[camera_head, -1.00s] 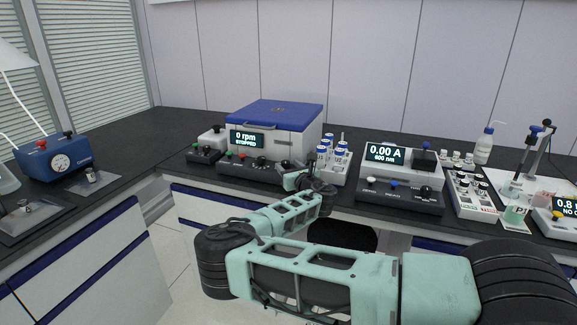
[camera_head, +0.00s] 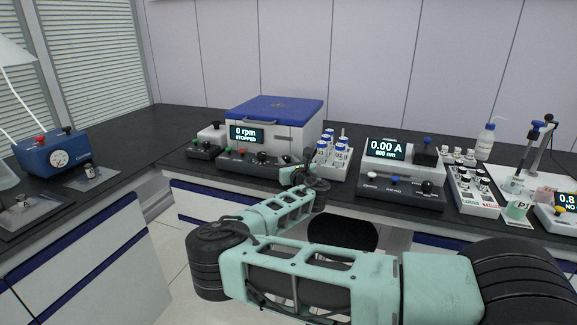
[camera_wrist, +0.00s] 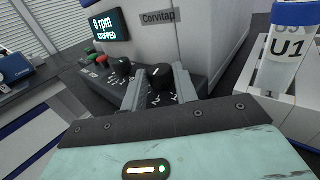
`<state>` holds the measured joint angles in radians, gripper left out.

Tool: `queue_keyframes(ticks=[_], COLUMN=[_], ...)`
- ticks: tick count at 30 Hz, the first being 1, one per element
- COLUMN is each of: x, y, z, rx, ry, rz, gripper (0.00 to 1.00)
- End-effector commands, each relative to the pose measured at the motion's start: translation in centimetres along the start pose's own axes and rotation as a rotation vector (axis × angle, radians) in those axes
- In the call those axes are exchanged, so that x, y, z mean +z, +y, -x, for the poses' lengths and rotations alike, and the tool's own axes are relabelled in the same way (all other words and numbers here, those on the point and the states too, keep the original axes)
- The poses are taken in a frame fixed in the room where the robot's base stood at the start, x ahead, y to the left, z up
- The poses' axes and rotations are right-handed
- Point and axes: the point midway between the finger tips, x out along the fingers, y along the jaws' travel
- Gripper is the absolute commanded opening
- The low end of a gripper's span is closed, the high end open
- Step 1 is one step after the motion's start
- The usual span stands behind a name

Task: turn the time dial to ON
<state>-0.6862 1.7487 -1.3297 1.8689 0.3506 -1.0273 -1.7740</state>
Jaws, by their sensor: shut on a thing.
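The centrifuge (camera_head: 275,122) stands on the dark bench with a blue lid; its display reads 0 rpm STOPPED. Its sloping front panel carries a red button, a green button and dark dials. In the wrist view, the right-hand dark dial (camera_wrist: 160,76) sits between the two fingers of my gripper (camera_wrist: 158,92), which is shut on it. The dial has a pale mark near its top; the lettering around it is too small to read. A second dark dial (camera_wrist: 122,66) stands just left of the fingers. In the head view, my wrist largely hides the gripper.
A rack of blue-capped tubes (camera_head: 333,160) stands close to the right of my gripper. A photometer (camera_head: 395,170) reading 0.00 A and a vial tray (camera_head: 475,190) are farther right. A blue gauge box (camera_head: 55,153) is on the left bench.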

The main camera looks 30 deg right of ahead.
Motion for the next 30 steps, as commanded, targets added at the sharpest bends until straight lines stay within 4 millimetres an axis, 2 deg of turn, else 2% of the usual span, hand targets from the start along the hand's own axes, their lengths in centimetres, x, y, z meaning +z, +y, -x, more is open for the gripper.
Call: queue_keyframes(ticks=[1, 10, 30], x=[-0.6, -0.9, 0.0], y=[0.3, 1.1, 2.1], z=[0.0, -0.1, -1.1], rx=[-0.026, -0.275, -0.878], ry=[-0.001, -0.002, 0.001], rz=[-0.001, 0.0, -0.002], gripper=[0.06, 0.07, 0.07])
